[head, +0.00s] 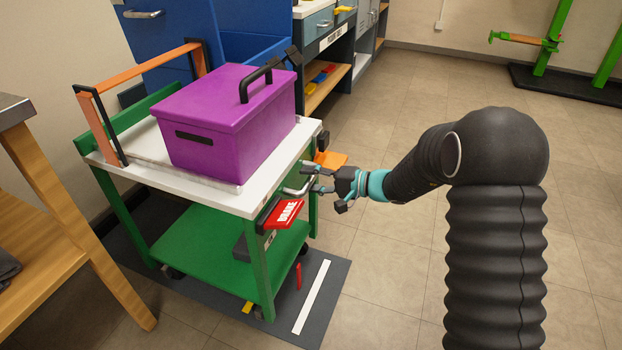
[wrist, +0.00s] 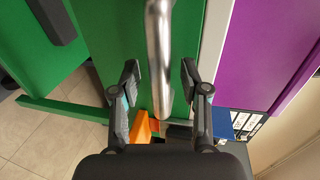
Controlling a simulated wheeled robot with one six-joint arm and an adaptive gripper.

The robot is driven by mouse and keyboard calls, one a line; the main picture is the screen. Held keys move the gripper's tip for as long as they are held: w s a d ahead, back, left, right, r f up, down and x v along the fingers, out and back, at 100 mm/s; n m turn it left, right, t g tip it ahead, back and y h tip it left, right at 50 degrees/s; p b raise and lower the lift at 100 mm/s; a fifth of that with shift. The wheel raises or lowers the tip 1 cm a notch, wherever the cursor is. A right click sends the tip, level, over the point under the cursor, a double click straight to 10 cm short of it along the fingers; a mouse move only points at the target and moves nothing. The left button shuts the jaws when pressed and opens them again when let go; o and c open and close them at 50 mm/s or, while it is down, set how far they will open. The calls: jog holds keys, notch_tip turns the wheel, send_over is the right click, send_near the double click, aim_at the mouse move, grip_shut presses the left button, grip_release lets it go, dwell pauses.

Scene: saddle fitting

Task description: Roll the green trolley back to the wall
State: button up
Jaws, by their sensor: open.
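The green trolley (head: 205,245) stands at the left of the head view, with a white top and a green lower shelf. A silver handle bar (wrist: 158,50) is on its near right side; it also shows in the head view (head: 297,190). A red BRAKE lever (head: 284,213) sticks out beside the handle. My gripper (head: 318,180) is at the handle. In the wrist view my gripper (wrist: 158,84) is open, with one finger on each side of the bar and visible gaps. Whether the bar lies deep between the fingers is hard to tell.
A purple lidded box (head: 228,120) sits on the trolley top beside an orange-barred frame (head: 135,75). A dark mat (head: 338,290) with a white stripe lies under the trolley. A wooden table (head: 60,230) stands close left, blue cabinets (head: 175,60) behind. Floor to the right is clear.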

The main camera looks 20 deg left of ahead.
jog(key=shift+a, duration=0.15)
jog(key=shift+c, duration=0.2)
grip_shut()
